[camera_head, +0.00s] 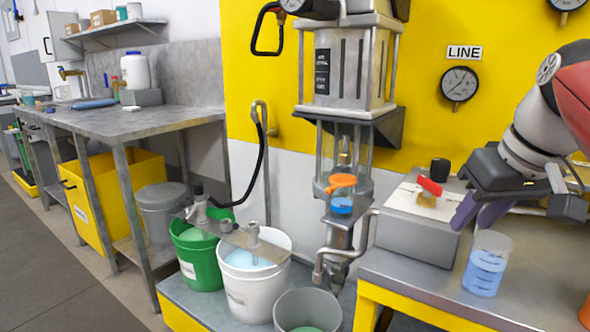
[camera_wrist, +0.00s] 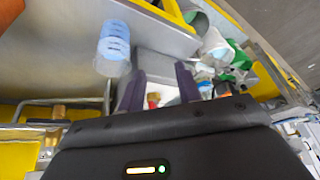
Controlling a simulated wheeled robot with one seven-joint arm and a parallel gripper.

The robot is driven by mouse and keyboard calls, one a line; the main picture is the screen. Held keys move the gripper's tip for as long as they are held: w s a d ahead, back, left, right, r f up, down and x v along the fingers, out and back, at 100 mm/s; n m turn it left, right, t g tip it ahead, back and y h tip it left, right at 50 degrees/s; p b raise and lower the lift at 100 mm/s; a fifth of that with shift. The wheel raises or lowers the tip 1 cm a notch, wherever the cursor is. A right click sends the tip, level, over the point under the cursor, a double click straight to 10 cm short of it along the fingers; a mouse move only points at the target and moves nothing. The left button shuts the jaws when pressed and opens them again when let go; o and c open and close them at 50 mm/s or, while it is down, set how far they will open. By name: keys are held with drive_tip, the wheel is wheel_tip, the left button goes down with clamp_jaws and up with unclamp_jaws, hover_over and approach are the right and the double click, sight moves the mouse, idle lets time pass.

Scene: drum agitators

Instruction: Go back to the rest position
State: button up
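My gripper (camera_head: 476,217) is at the right of the head view, above the steel bench and beside a grey box. Its two purple fingers also show in the wrist view (camera_wrist: 158,92), spread apart with nothing held between them. A clear beaker with blue liquid (camera_head: 485,270) stands upright on the bench, just below and to the right of the fingers in the head view. In the wrist view the beaker (camera_wrist: 114,42) is beyond the left finger, apart from it. The arm is bent, with its wrist tilted downward.
The grey box (camera_head: 412,233) carries a red-handled valve (camera_head: 429,187) and a black knob. Left of it stands an agitator column (camera_head: 345,75). Below are a green bucket (camera_head: 200,262), a white bucket (camera_head: 250,295) and a grey bucket (camera_head: 307,306). A pressure gauge (camera_head: 459,84) hangs on the yellow wall.

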drive_tip(key=s+a+f, duration=0.3)
drive_tip(key=f, duration=0.4)
drive_tip(key=s+a+f+m, duration=0.1)
drive_tip(key=s+a+f, duration=0.2)
drive_tip(key=f, duration=0.5)
drive_tip(key=s+a+f+t+h, duration=0.1)
drive_tip(key=s+a+f, duration=0.2)
drive_tip(key=f, duration=0.4)
drive_tip(key=shift+s+a+f+m, duration=0.2)
drive_tip(key=shift+a+f+m, duration=0.15)
drive_tip(key=shift+a, duration=0.2)
drive_tip(key=shift+o, duration=0.3)
